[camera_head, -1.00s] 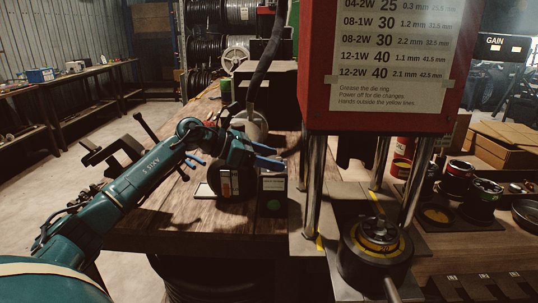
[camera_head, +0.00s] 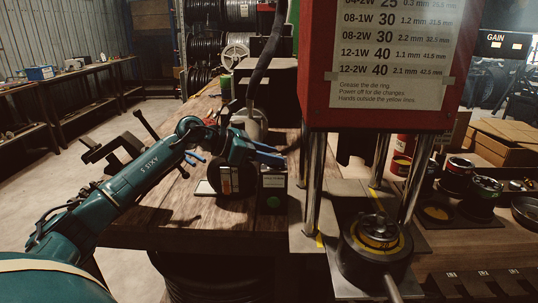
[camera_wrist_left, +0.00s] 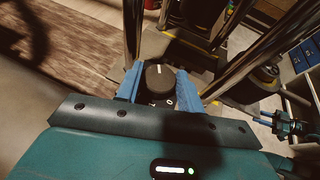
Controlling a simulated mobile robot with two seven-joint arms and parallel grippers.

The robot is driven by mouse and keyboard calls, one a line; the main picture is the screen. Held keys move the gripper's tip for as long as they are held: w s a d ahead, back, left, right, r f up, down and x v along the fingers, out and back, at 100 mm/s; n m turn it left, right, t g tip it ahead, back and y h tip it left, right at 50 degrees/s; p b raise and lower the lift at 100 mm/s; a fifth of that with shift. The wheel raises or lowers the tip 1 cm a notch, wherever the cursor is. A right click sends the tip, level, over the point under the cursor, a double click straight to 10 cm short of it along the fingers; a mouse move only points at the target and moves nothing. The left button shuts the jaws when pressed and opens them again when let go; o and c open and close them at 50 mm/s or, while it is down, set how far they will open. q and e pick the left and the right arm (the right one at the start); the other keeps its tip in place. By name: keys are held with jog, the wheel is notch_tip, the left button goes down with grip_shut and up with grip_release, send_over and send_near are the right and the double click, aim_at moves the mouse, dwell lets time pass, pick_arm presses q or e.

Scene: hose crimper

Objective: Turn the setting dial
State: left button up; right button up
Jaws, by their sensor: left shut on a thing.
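My left gripper (camera_head: 268,155) reaches in from the left to the small dark control box (camera_head: 274,184) beside the press. In the left wrist view the setting dial (camera_wrist_left: 159,75) is a black knob with a white pointer line. The blue fingers of my left gripper (camera_wrist_left: 158,84) are shut on its sides. The pointer line points up in that view. A white "0" shows on the panel just below the dial. In the head view the dial is hidden by the gripper. My right gripper (camera_wrist_left: 284,124) seems to show at the right of the wrist view, too small to judge.
The red press head (camera_head: 380,70) with its settings chart stands right of the box on chrome posts (camera_head: 314,180). A round black die unit (camera_head: 370,255) with a yellow scale sits in front.

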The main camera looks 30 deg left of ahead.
pick_arm(q)
jog(key=shift+s+n+t+y, duration=0.1)
jog(key=shift+n+t+y, duration=0.3)
jog(key=shift+y, duration=0.1)
jog(key=shift+d+r+n+t+y+p, duration=0.15)
jog(key=shift+n+t+y+p, duration=0.25)
jog(key=shift+n+y+p, duration=0.45)
jog(key=shift+n+p, duration=0.25)
jog(key=shift+p, duration=0.2)
jog(key=shift+n+t+y+p, duration=0.4)
jog(key=shift+n+y, duration=0.1)
jog(key=shift+y, duration=0.15)
jog(key=shift+d+f, duration=0.1)
jog(key=shift+f, duration=0.1)
pick_arm(e)
jog(key=shift+s+d+r+h, duration=0.25)
jog(key=shift+d+r+h, duration=0.05)
jog(key=shift+d+r, duration=0.25)
jog(key=shift+w, duration=0.1)
pick_arm(q)
jog(key=o, duration=1)
jog(key=shift+s, duration=0.1)
pick_arm(e)
jog(key=shift+f, duration=0.1)
